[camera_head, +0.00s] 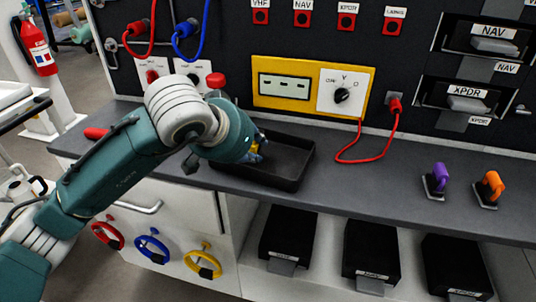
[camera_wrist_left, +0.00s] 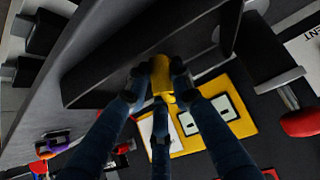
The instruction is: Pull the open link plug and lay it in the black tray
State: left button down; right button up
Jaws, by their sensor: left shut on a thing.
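My left gripper (camera_wrist_left: 160,85) is shut on a yellow plug (camera_wrist_left: 161,74), whose body shows between the fingers in the left wrist view. In the head view the gripper (camera_head: 256,150) is mostly hidden by my wrist, and only a bit of yellow shows at its fingers. It is over the left part of the black tray (camera_head: 292,178), which lies on the dark bench. I cannot tell whether the plug touches the tray floor. The right part of the tray is bare. My right gripper is not in view.
A yellow-framed meter panel (camera_head: 310,91) stands behind the tray. A red lead (camera_head: 368,158) hangs onto the bench at right. A purple plug (camera_head: 440,176) and an orange plug (camera_head: 491,186) stand further right. Red and blue cable loops hang at upper left.

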pick_arm(q)
jog(key=c, duration=1.4)
grip_release()
jog(key=shift+c, duration=0.2)
jog(key=v, duration=1.2)
